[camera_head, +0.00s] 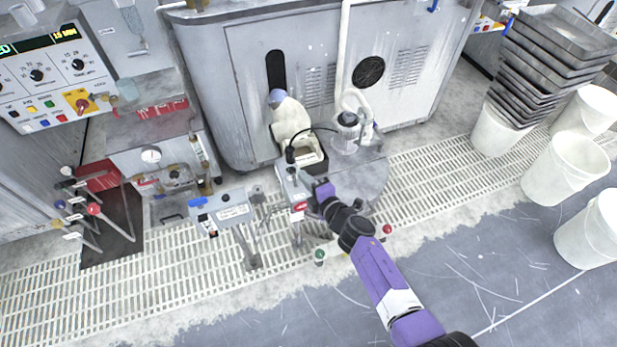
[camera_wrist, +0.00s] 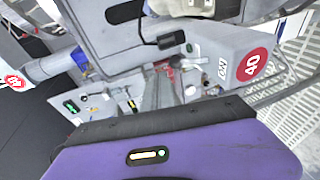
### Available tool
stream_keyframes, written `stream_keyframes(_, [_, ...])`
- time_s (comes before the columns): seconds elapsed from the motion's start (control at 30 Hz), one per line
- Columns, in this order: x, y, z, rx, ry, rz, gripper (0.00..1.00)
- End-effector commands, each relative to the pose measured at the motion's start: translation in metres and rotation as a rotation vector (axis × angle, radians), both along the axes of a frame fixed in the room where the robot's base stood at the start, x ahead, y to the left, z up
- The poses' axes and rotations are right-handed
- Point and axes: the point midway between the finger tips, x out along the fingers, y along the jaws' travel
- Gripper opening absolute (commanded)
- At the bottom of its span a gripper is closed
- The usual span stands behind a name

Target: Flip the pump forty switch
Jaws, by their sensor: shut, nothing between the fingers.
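The pump forty switch box (camera_wrist: 232,66) is grey, with a red round "40" label and a small "ON" tag, at the right of the wrist view. In the head view the box (camera_head: 288,184) stands on a post near the centre, with a small red label on its front. My gripper (camera_head: 318,190) is shut and empty, close against the right side of the box. I cannot tell whether it touches the box. The switch lever is not clear in either view; my gripper may hide it. In the wrist view my purple gripper body fills the bottom.
A second post-mounted box (camera_head: 227,211) with a blue tag stands to the left. White buckets (camera_head: 565,165) stand at the right. The blue-grey floor (camera_head: 500,270) in front is open.

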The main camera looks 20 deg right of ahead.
Motion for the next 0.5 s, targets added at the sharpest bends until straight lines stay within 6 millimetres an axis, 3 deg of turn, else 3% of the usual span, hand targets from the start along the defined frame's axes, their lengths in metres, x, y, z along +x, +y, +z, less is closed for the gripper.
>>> stream_keyframes(0.5, [-0.054,-0.013,0.052,0.001,0.001,0.0,0.0])
